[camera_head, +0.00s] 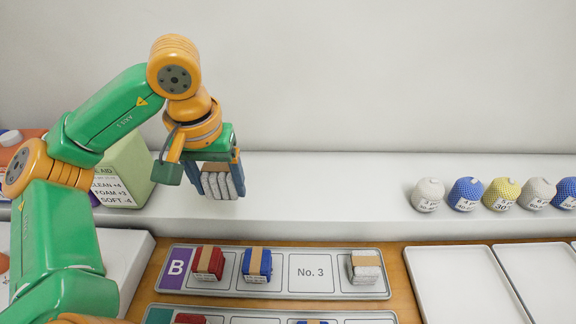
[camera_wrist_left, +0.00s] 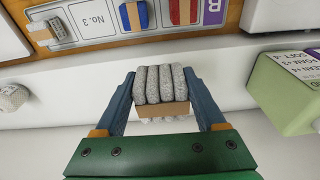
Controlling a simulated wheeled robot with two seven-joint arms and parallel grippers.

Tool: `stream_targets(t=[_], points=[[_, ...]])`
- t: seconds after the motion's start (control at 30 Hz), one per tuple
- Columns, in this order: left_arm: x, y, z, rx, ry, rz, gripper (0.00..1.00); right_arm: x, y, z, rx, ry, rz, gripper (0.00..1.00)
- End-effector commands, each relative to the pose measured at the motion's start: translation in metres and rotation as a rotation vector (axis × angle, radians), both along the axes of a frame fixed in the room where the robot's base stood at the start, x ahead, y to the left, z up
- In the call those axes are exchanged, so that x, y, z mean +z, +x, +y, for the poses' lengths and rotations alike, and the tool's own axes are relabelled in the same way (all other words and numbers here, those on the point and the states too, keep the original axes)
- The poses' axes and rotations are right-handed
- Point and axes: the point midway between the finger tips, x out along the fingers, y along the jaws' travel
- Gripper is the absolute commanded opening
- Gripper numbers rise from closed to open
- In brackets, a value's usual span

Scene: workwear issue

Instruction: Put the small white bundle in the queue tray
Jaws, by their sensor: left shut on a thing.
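My left gripper (camera_head: 217,180) is shut on a grey-white bundle (camera_head: 220,186), held up over the pale ledge at the back. In the left wrist view the bundle (camera_wrist_left: 160,84) shows several speckled rolls and a brown band, with a blue finger on each side. A tray marked B (camera_head: 311,291) lies on the wooden table, below and to the right of the gripper. It holds a red bundle, a blue bundle, a bare place marked No. 3 and another grey-white bundle (camera_head: 366,270) at the right end. No tray is visibly labelled as the queue tray. My right gripper is out of view.
A second bundle tray (camera_head: 255,318) is cut off at the bottom. Empty white trays (camera_head: 464,290) lie at the right. Several labelled round items (camera_head: 428,194) line the ledge at the right. A pale green sign block (camera_head: 128,165) stands left of the gripper. The ledge's middle is clear.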

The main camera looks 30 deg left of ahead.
Motion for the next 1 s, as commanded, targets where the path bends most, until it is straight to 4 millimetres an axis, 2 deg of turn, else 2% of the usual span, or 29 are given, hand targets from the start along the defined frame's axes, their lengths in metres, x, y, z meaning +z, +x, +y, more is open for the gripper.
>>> stream_targets(t=[0.13, 0.27, 0.3, 0.4, 0.6, 0.77, 1.0], points=[[-0.027, 0.037, 0.014, 0.006, -0.003, 0.01, 0.15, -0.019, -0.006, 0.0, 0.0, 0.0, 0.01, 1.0], [-0.045, 0.077, 0.028, 0.003, -0.004, 0.01, 0.15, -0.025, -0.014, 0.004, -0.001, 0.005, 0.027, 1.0], [-0.05, 0.085, 0.033, 0.004, -0.001, 0.013, 0.15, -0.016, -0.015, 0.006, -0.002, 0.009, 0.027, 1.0], [-0.072, 0.103, 0.04, 0.003, 0.001, 0.01, 0.15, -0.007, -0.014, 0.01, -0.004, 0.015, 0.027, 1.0], [-0.099, 0.123, 0.049, 0.003, 0.003, 0.007, 0.15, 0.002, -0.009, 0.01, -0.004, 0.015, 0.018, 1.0], [-0.126, 0.121, 0.049, 0.0, 0.003, 0.007, 0.15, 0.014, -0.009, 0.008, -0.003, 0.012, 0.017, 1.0], [-0.131, 0.122, 0.049, 0.0, 0.002, 0.002, 0.15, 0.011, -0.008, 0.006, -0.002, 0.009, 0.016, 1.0]])
